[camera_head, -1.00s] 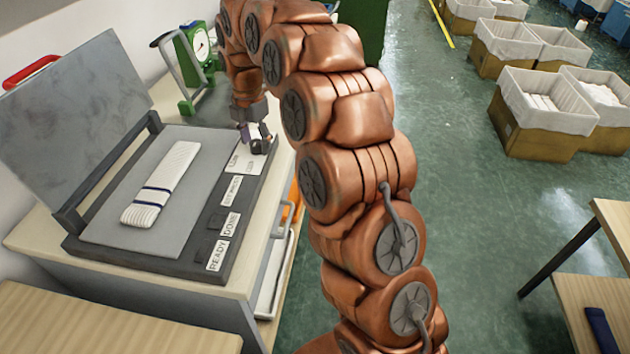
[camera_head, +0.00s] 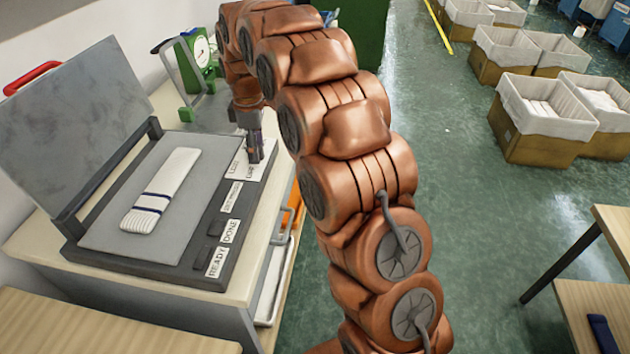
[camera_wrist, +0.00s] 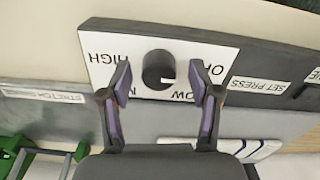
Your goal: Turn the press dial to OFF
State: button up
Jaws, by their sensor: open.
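The press dial is a dark round knob (camera_wrist: 158,70) on a white plate (camera_wrist: 105,43) marked HIGH, OFF and LOW, with another label partly covered, in the wrist view. My gripper (camera_wrist: 160,78) is open, with one finger on each side of the knob. I cannot tell whether the fingers touch it, or which label the dial points to. In the head view my gripper (camera_head: 255,152) points down over the far right corner of the press (camera_head: 190,235) and hides the knob. The press lid (camera_head: 70,110) stands open.
A folded white knit piece (camera_head: 165,185) with dark stripes lies on the press bed. SET PRESS, DONE and READY labels line its right edge. A green dial scale (camera_head: 197,55) stands behind. Lined bins (camera_head: 545,115) stand on the floor at right.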

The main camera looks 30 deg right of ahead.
jog(key=m+p, duration=0.1)
jog(key=m, duration=0.1)
jog(key=m+p, duration=0.1)
jog(key=m, duration=0.2)
jog(key=shift+r+m+p, duration=0.2)
jog(key=shift+m+p, duration=0.1)
jog(key=shift+p, duration=0.1)
jog(key=m+p, duration=0.4)
jog(key=m, duration=0.1)
jog(key=shift+w+r, duration=0.1)
notch_tip(320, 180, up, 7)
jog(key=shift+r+b, duration=0.1)
jog(key=shift+b, duration=0.8)
jog(key=s+r+m+p, duration=0.1)
jog(key=s+r, duration=0.1)
jog(key=s, duration=1.2)
jog(key=s+d+r+m+g+p, duration=0.1)
jog(key=s+r, duration=0.1)
jog(key=s, duration=1.3)
jog(key=shift+s+r, duration=0.2)
jog(key=shift+r, duration=0.05)
